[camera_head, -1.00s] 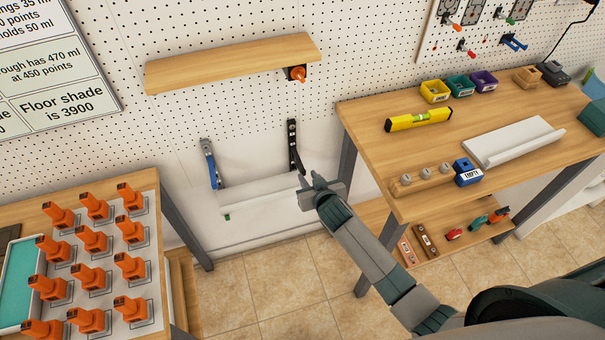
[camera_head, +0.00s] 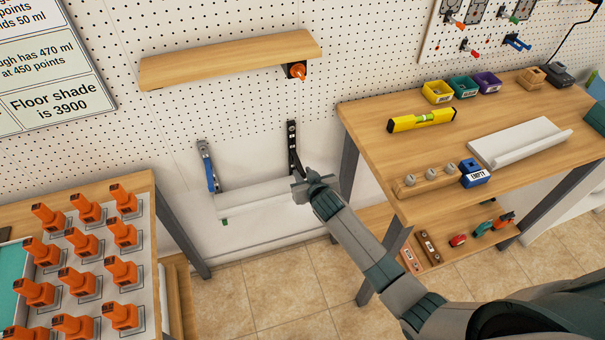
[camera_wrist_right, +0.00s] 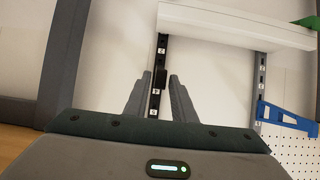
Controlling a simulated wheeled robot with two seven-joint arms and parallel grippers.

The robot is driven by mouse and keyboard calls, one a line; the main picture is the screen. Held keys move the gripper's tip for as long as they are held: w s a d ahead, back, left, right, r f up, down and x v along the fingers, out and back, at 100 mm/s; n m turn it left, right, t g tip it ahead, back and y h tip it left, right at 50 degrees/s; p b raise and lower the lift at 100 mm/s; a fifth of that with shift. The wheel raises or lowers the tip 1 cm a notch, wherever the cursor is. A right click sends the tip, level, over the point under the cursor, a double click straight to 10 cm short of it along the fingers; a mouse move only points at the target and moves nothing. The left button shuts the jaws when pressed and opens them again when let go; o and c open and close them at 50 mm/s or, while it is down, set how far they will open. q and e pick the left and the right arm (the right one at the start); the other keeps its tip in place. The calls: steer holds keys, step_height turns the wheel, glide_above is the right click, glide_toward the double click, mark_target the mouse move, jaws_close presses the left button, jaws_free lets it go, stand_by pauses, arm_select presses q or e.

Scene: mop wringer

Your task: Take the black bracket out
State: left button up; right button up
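The black bracket (camera_head: 297,162) is on a dark slotted upright on the wall, below the wooden shelf. My right gripper (camera_head: 301,186) is just below and in front of it, hiding its lower end. In the right wrist view, the fingers of my right gripper (camera_wrist_right: 160,82) are apart, one on each side of the black bracket (camera_wrist_right: 161,77) and its numbered upright. I cannot tell whether they touch it. A blue bracket (camera_head: 210,174) is on the other upright to the left; it also shows in the right wrist view (camera_wrist_right: 285,118). My left gripper is not in view.
A white trough (camera_head: 255,196) lies along the wall below the brackets. The wooden shelf (camera_head: 230,62) is above, with an orange part at its right end. A workbench (camera_head: 390,150) stands close on the right, and a table of orange parts (camera_head: 150,200) on the left.

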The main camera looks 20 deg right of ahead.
jaws_close()
steer(key=shift+s, duration=0.15)
steer(key=shift+s+p, duration=1.3)
steer(key=shift+s, duration=0.9)
